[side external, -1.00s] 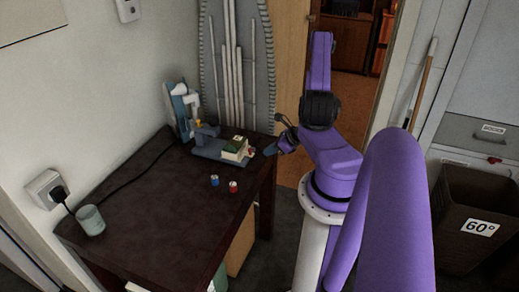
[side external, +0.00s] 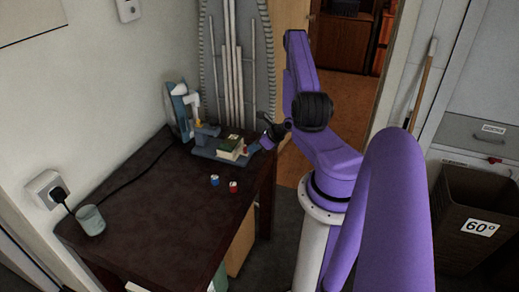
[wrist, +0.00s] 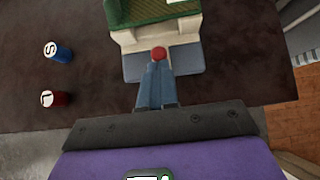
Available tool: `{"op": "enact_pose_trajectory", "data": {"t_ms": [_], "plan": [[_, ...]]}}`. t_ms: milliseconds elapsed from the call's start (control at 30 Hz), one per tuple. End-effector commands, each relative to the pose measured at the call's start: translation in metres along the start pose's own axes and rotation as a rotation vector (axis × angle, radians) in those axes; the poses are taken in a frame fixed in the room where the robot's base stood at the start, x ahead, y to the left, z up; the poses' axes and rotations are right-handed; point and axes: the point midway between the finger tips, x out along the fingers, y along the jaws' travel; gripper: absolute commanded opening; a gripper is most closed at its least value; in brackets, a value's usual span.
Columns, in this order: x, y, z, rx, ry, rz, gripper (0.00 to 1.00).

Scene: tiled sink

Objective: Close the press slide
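The press (side external: 207,142) stands at the back of the dark table, with a blue-grey base and an upright part at its left. Its slide is a cream block with a green top (side external: 231,147) on the right end of the base. In the wrist view the slide (wrist: 155,33) fills the top, with a red knob (wrist: 158,53) on its near face. My gripper (wrist: 157,68) has two blue-grey fingers side by side, shut, with their tips close to the knob. Whether they touch it I cannot tell. In the side view my gripper (side external: 264,144) is at the right of the slide.
A blue can (side external: 214,180) and a red can (side external: 233,186) stand on the table in front of the press. A pale cup (side external: 90,220) is at the left front. The wall is close behind the press. The table's middle is clear.

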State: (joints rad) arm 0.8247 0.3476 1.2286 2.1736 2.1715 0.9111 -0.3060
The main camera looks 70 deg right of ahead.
Motion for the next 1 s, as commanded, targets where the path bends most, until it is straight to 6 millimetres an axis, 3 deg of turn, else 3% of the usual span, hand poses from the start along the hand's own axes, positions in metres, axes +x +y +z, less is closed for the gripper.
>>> {"op": "enact_pose_trajectory", "data": {"t_ms": [200, 400, 800, 1000], "plan": [[0.035, 0.001, 0.034, -0.006, 0.001, 0.002, 0.00], [0.050, 0.001, 0.050, 0.000, 0.001, -0.001, 0.00], [0.052, 0.002, 0.053, -0.004, -0.005, 0.001, 0.00], [0.039, 0.001, 0.040, 0.002, -0.002, 0.000, 0.00]]}}
